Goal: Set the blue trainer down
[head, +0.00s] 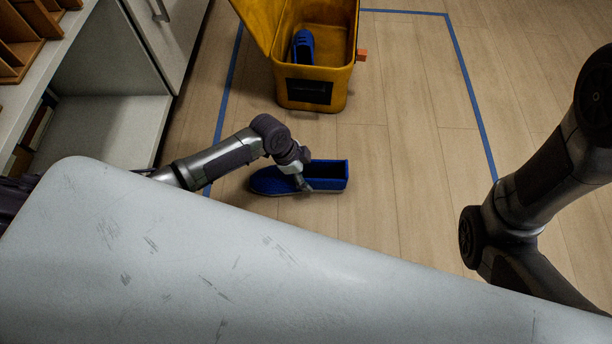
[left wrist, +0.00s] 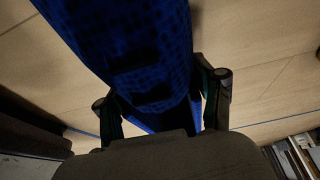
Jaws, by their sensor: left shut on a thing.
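A blue trainer (head: 328,178) shows in the head view over the wooden floor, toe to the left and dark opening to the right. My left gripper (head: 302,182) is shut on its middle. In the left wrist view the trainer (left wrist: 140,45) runs between the two fingers of my left gripper (left wrist: 162,106), one on each side. It looks level and at or close above the floor; I cannot tell whether the sole touches. My right arm shows at the right of the head view, but its gripper is out of frame.
A yellow bin (head: 313,96) with its lid open stands behind the trainer, with another blue shoe (head: 304,47) inside. Blue tape (head: 468,75) outlines an area of floor. A pale cabinet (head: 105,128) stands at left. Floor right of the trainer is clear.

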